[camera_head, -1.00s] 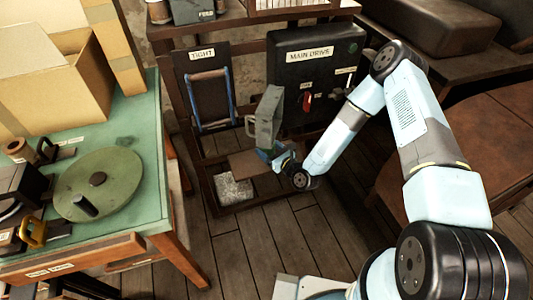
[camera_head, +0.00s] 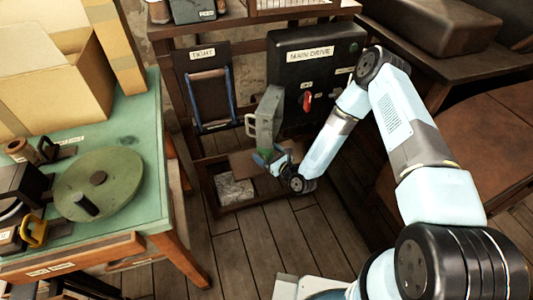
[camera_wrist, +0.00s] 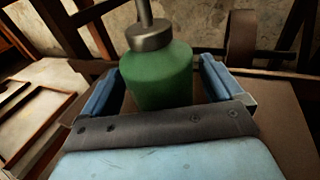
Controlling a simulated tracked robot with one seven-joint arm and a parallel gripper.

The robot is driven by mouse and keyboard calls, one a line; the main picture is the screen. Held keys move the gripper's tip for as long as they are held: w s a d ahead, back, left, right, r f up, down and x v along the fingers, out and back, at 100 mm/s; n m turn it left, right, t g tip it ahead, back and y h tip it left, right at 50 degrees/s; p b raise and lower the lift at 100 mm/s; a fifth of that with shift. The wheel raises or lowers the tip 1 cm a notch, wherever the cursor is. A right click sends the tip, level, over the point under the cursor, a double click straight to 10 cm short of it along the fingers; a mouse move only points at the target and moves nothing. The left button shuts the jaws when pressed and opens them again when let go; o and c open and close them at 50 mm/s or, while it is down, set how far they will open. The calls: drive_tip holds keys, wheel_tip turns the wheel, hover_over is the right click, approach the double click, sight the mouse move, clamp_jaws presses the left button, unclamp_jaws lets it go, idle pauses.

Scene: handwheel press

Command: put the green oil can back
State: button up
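The green oil can (camera_wrist: 162,78) stands between the two fingers of my gripper (camera_wrist: 162,85) in the wrist view. It has a green body, a metal collar and a thin spout cut off by the top edge. The blue fingers are spread, with a gap visible beside the can. In the head view my gripper (camera_head: 274,157) is low in front of the dark rack, and a little green of the can shows by its fingers. The can's base is hidden.
A black main drive box (camera_head: 310,68) with a red switch is behind the gripper. A dark "TIGHT" panel (camera_head: 207,90) is to its left. A brown board (camera_head: 243,163) lies by the gripper. The green-topped table (camera_head: 140,195) carries a round green wheel (camera_head: 105,180).

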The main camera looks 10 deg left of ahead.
drive_tip(key=shift+o, duration=0.4)
drive_tip(key=v, duration=1.2)
drive_tip(key=shift+r, duration=0.1)
